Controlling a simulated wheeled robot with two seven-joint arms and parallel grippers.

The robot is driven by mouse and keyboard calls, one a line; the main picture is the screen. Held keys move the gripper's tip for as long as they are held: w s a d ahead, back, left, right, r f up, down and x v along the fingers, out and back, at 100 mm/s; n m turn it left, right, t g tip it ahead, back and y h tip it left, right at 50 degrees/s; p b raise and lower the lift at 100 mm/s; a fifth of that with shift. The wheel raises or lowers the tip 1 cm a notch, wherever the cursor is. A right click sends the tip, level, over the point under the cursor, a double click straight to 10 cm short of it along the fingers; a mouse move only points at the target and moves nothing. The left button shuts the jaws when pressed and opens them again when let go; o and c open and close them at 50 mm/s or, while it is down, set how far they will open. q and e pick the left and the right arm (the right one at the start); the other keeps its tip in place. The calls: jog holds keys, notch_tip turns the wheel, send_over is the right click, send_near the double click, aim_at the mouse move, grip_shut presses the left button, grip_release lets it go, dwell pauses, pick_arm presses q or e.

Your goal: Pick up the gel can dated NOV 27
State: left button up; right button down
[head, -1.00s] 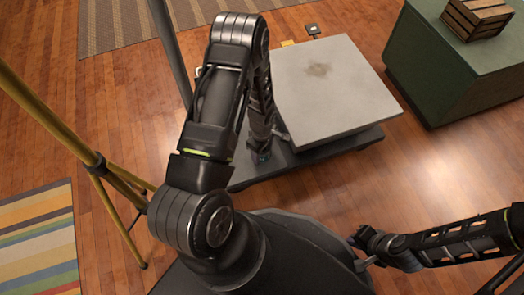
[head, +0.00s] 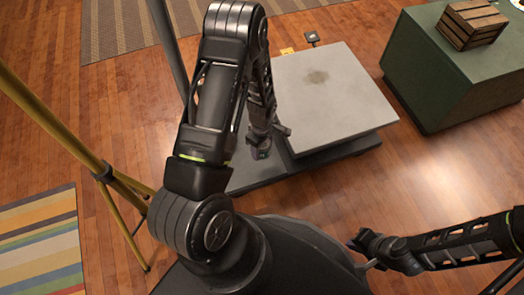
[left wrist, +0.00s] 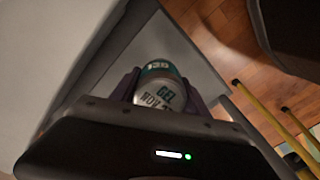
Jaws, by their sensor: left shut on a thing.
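A gel can (left wrist: 160,92) with a teal band and a white label shows in the left wrist view. Its label reads "GEL" and "NOV 2", with the last digit hidden by my gripper's body. My left gripper (left wrist: 161,86) is shut on the can, one finger on each side.
The grey platform top (head: 335,100) is bare except for a dark stain. A green cabinet (head: 450,80) with a wooden crate (head: 472,22) on it stands at the right. A yellow stand (head: 50,115) is at the left, near a striped rug (head: 40,245).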

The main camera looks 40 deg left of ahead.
pick_arm(q)
jog(key=shift+r, duration=1.2)
